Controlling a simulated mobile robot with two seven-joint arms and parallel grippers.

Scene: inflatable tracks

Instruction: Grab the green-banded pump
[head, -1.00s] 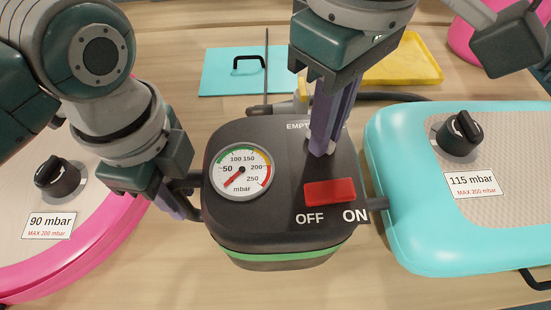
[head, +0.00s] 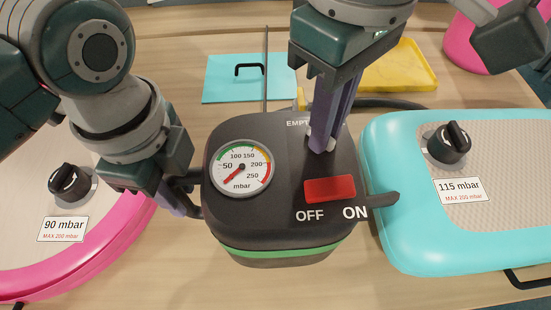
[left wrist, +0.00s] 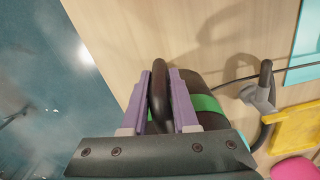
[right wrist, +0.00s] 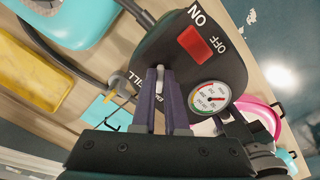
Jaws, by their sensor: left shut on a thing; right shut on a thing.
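The green-banded pump (head: 285,215) is a dark rounded box in the middle of the head view, with a green band low on its side. Its top carries a round mbar gauge and a red switch marked OFF and ON. My left gripper (head: 187,207) is shut on the pump's left handle; the dark handle (left wrist: 159,95) sits between the purple fingers in the left wrist view. My right gripper (head: 322,147) is shut on the small pale lever (right wrist: 160,73) by the EMPTY and FILL marks. The pump appears raised above the table.
A pink-edged track (head: 100,250) labelled 90 mbar lies left and a turquoise track (head: 400,245) labelled 115 mbar lies right, overlapped by the pump's right handle. A turquoise panel (head: 225,88), a yellow tray (head: 405,70) and a dark hose (head: 390,103) are behind.

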